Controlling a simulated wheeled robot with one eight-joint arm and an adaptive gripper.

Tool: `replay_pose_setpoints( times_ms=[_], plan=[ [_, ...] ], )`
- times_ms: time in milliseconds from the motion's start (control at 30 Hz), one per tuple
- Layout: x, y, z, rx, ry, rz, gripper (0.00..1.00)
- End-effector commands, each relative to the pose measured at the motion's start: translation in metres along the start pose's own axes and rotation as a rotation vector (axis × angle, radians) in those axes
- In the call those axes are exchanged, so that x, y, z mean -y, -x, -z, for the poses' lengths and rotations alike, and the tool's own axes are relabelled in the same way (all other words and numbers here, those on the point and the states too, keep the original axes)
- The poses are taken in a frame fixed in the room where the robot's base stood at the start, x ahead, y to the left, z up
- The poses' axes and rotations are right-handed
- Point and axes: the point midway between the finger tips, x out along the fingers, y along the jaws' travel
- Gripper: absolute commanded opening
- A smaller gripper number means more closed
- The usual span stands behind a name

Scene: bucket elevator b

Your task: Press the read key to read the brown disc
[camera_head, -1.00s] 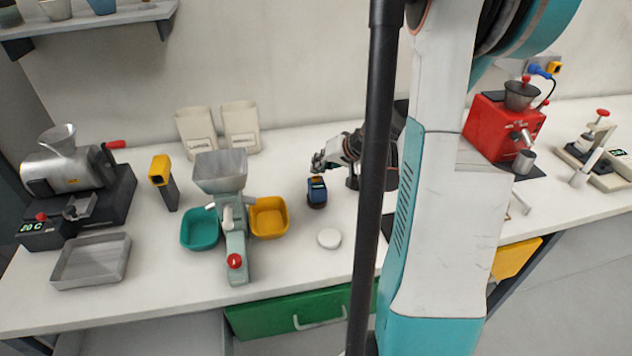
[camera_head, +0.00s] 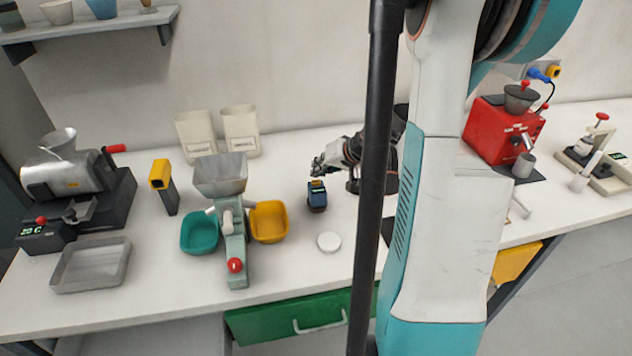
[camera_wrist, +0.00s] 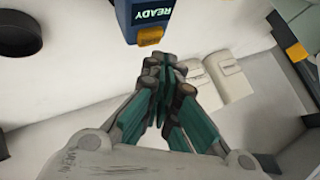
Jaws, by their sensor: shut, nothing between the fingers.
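The blue reader (camera_head: 317,198) stands on the bench in the head view, its lower end dark. In the wrist view the reader (camera_wrist: 136,14) shows at the top edge, its display reading READY. Its orange key (camera_wrist: 150,36) faces my fingers. My gripper (camera_head: 318,170) is shut and empty, just above and behind the reader. In the wrist view my gripper's fingertips (camera_wrist: 165,62) are close below the key; I cannot tell whether they touch it. I cannot make out a brown disc; the reader may cover it.
A white disc (camera_head: 329,242) lies in front of the reader. A mill (camera_head: 234,225) with teal (camera_head: 199,232) and yellow (camera_head: 269,222) bins stands to the left. Two pale canisters (camera_head: 197,135) stand behind. A red grinder (camera_head: 490,132) stands to the right. My arm hides part of the bench.

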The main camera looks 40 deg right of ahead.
Motion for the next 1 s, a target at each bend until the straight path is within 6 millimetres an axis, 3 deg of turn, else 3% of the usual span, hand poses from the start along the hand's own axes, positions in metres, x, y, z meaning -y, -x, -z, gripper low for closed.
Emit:
replay_pose_setpoints(
  times_ms=[1000],
  plan=[
    [-0.0046, -0.0062, -0.0047, 0.0, 0.0, 0.0, 0.0]
  ],
)
